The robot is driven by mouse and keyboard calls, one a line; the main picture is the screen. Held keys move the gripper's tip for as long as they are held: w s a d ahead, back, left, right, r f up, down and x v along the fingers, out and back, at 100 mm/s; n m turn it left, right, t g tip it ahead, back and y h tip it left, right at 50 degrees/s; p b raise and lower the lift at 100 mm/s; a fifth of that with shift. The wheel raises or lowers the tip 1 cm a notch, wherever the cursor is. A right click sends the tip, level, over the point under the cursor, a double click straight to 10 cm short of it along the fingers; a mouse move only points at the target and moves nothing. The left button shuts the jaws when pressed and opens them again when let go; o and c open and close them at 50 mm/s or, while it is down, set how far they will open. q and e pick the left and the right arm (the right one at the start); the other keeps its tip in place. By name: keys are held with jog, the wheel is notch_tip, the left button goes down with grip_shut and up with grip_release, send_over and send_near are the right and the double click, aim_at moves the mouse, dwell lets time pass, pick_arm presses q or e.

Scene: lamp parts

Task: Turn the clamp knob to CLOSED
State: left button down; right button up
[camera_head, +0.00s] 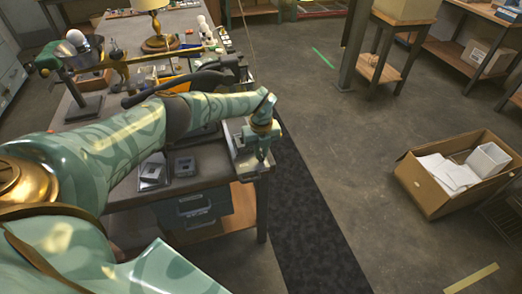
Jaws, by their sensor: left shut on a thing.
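My left arm reaches across the workbench from the left. My left gripper (262,146) points down at the bench's near right corner, over a pale metal clamp fixture (243,163). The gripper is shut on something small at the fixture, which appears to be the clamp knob. The fingers hide the knob, so its shape and its turn position cannot be read. No CLOSED marking can be made out. My right gripper is out of view.
The workbench (208,178) holds small grey boxes (185,166), a brass lamp with a cream shade (150,5) and several loose parts. A cardboard box (430,195) with white items stands on the floor at right. A dark mat (300,220) lies beside the bench.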

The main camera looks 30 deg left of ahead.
aim_at(262, 153)
pick_arm(q)
jog(key=c, duration=1.4)
grip_release()
jog(key=shift+c, duration=0.2)
notch_tip(262, 153, up, 16)
jog(key=p, duration=0.3)
jog(key=shift+r, duration=0.15)
jog(key=shift+d, duration=0.1)
